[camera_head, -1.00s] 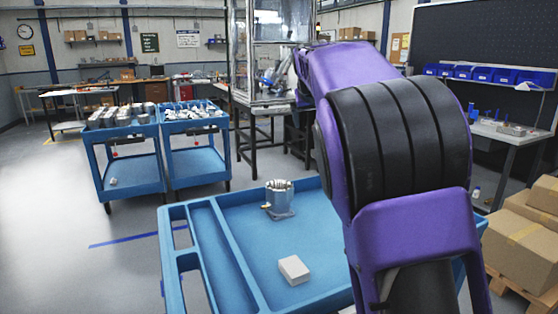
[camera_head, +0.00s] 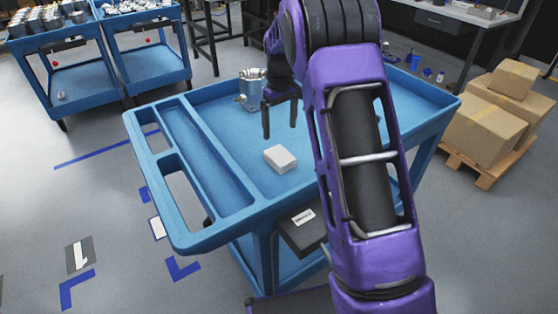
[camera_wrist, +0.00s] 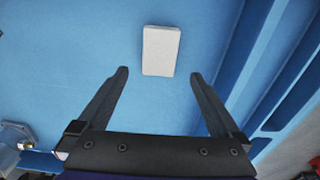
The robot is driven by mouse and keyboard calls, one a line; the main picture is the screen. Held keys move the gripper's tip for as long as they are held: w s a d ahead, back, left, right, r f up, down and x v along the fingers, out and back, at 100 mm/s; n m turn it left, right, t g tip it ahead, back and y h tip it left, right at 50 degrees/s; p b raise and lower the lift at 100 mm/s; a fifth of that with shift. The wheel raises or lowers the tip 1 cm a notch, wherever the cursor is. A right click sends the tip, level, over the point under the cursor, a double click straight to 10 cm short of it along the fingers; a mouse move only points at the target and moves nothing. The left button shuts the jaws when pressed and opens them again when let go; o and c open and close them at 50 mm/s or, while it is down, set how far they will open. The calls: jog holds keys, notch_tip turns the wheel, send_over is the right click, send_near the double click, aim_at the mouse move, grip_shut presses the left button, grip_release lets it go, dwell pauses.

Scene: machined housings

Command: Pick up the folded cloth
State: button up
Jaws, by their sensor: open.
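The folded cloth (camera_head: 281,158) is a small white block-like pad lying flat on the blue cart top (camera_head: 237,163). In the wrist view the cloth (camera_wrist: 161,51) lies ahead of the fingertips, roughly centred between their lines. My gripper (camera_head: 280,132) is open and empty, pointing down above the cart just behind the cloth in the head view. Its two dark fingers also show in the wrist view (camera_wrist: 159,74), apart from the cloth and not touching it.
A metal housing (camera_head: 252,92) stands on the cart behind the cloth, close to my gripper; part of it shows in the wrist view (camera_wrist: 15,136). Long trays (camera_head: 194,162) run along the cart's left side. Cardboard boxes (camera_head: 490,110) stand on a pallet at right.

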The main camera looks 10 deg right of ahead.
aim_at(280, 155)
notch_tip(280, 155, down, 11)
jog(key=shift+r+b, duration=0.1)
jog(key=shift+b, duration=0.7)
jog(key=shift+c, duration=0.3)
jog(key=shift+r, duration=0.1)
jog(key=c, duration=1.1)
notch_tip(280, 155, up, 10)
jog(key=shift+p, duration=0.85)
jog(key=o, duration=0.8)
jog(key=c, duration=0.7)
jog(key=shift+o, duration=0.2)
jog(key=shift+s, duration=0.1)
